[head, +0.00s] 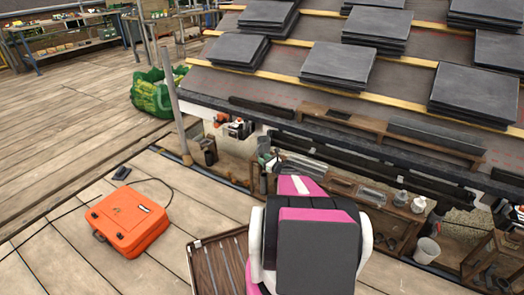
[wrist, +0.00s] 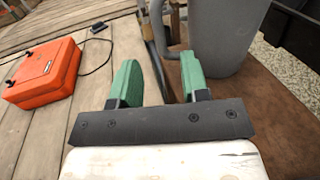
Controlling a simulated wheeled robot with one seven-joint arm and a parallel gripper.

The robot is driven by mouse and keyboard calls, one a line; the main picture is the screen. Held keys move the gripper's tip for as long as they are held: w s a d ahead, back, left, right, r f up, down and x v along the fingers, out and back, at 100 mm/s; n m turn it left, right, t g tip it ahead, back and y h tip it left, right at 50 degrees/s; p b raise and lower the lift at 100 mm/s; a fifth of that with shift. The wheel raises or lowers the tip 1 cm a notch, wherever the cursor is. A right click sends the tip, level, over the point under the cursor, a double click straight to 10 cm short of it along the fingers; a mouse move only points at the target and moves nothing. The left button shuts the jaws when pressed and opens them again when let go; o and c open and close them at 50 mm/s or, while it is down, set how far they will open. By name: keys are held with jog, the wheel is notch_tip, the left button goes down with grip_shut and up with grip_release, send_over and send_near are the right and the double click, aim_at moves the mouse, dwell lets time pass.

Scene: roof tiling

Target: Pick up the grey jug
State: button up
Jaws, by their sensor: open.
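The grey jug (wrist: 225,38) shows large at the top of the wrist view, right of centre, standing on a brown surface. Its top is cut off by the frame. A grey handle-like bar is on its left side. My gripper (wrist: 160,75) is open, its two green fingers apart with nothing held between them. The jug is beyond the fingertips, mostly beyond the right finger. I cannot tell whether they touch.
An orange case (head: 130,220) with a cable lies on the planks at left, with a dark phone-like item (head: 122,173) behind it. The tiled roof edge overhangs the shelf.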

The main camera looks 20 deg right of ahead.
aim_at(257, 156)
jog(key=shift+x, duration=3.1)
jog(key=shift+r, duration=0.15)
jog(key=shift+c, duration=0.3)
grip_shut()
